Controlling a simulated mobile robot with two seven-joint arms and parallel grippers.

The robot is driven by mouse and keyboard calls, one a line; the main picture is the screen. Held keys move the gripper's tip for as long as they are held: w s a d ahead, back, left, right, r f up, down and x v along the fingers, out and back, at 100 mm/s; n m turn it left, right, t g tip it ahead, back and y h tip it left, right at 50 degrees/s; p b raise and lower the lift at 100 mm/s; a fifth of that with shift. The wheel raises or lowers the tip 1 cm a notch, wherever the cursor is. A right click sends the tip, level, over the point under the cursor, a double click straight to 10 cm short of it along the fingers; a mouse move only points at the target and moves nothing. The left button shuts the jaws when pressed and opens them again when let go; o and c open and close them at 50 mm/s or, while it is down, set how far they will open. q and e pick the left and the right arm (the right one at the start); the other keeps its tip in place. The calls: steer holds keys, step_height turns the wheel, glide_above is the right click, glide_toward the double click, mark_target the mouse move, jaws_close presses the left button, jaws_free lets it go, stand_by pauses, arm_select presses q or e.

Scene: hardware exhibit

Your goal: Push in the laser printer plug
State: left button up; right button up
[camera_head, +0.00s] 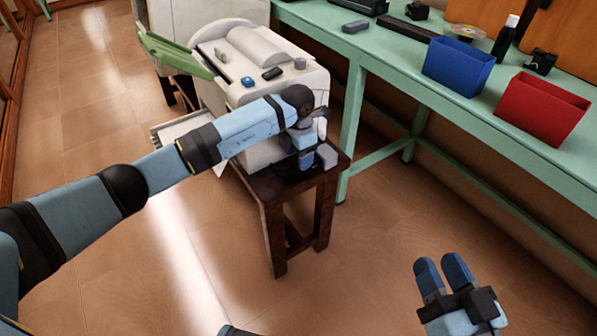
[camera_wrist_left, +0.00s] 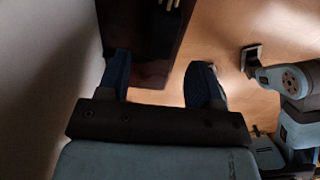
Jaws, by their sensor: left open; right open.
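The white laser printer (camera_head: 297,85) stands on a small dark wooden table (camera_head: 272,205). My left gripper (camera_head: 306,160) is low at the printer's near right side, just above the tabletop; its fingers are partly hidden. A small grey block (camera_head: 326,155) shows beside it, and I cannot tell if it is the plug. In the left wrist view my left gripper (camera_wrist_left: 160,78) is open with nothing between its fingers, over the dark tabletop edge. A small pale piece (camera_wrist_left: 168,3) is cut off at the top there. My right gripper (camera_head: 441,266) is open and empty over the floor.
A green workbench (camera_head: 400,65) runs along the right wall, with a blue bin (camera_head: 458,68) and a red bin (camera_head: 540,108) on it. A green flap (camera_head: 172,55) sticks out left of the printer. The floor in front of the table is clear.

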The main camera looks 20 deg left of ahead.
arm_select(q)
step_height(320, 180, down, 5)
steer(key=shift+r+b, duration=0.1)
steer(key=shift+b, duration=0.45)
arm_select(e)
step_height(320, 180, down, 2)
steer(key=shift+a+f+g, duration=0.1)
steer(key=shift+f+g, duration=0.15)
steer(key=shift+g, duration=0.35)
arm_select(q)
jaws_close()
steer(key=w+d, duration=0.2)
steer(key=shift+w+b, duration=0.3)
steer(key=shift+b, duration=0.1)
steer(key=shift+r, duration=0.1)
arm_select(e)
steer(key=shift+s+f, duration=0.1)
steer(key=shift+f, duration=0.4)
arm_select(q)
steer(key=shift+c, duration=1.4)
jaws_free()
steer(key=shift+o, duration=1.4)
steer(key=shift+w+d, duration=0.1)
steer(key=shift+d, duration=0.05)
